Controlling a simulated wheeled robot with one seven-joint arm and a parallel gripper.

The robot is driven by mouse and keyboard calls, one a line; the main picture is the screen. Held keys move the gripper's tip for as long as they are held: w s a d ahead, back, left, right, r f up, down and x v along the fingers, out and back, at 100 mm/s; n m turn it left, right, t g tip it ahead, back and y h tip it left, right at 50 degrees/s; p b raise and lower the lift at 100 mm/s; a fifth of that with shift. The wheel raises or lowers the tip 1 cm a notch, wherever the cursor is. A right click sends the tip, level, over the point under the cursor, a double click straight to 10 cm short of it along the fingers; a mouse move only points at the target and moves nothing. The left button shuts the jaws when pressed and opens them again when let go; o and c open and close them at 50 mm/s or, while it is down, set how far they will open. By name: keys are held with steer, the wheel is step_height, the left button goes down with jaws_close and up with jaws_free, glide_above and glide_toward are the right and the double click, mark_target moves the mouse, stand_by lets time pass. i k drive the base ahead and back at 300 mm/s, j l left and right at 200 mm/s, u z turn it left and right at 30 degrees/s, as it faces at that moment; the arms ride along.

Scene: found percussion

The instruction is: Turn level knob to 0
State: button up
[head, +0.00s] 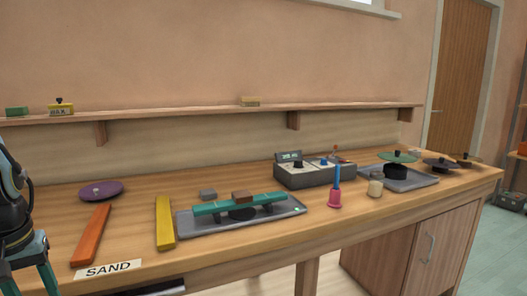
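A grey box-shaped device (315,176) sits on the workbench right of centre. On its top are a black knob (298,165), a smaller blue knob (324,161) and a small raised panel with a green display (289,156). The labels and the display reading are too small to read, so I cannot tell which knob is the level knob or its setting. My gripper (27,281) is at the far left edge, partly cut off by the frame. Its teal fingers point down and are apart, with nothing seen between them. It is far from the device.
A grey tray (187,228) holds a teal bar. Orange (92,234) and yellow (165,222) bars lie at left. A shelf (210,110) runs along the wall.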

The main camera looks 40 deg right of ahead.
mark_target(324, 160)
steer(key=k+l+u, duration=0.1)
steer(key=l+u, duration=0.15)
steer(key=l, duration=0.2)
steer(key=k+l+u, duration=0.1)
steer(key=l+u, duration=0.15)
steer(key=l, duration=0.2)
steer(key=k+l+u, duration=0.15)
steer(key=l+u, duration=0.15)
steer(key=k+l+u, duration=0.25)
steer(key=l, duration=0.2)
steer(key=k+l+u, duration=0.25)
steer(key=i+l, duration=0.05)
steer(key=l, duration=0.05)
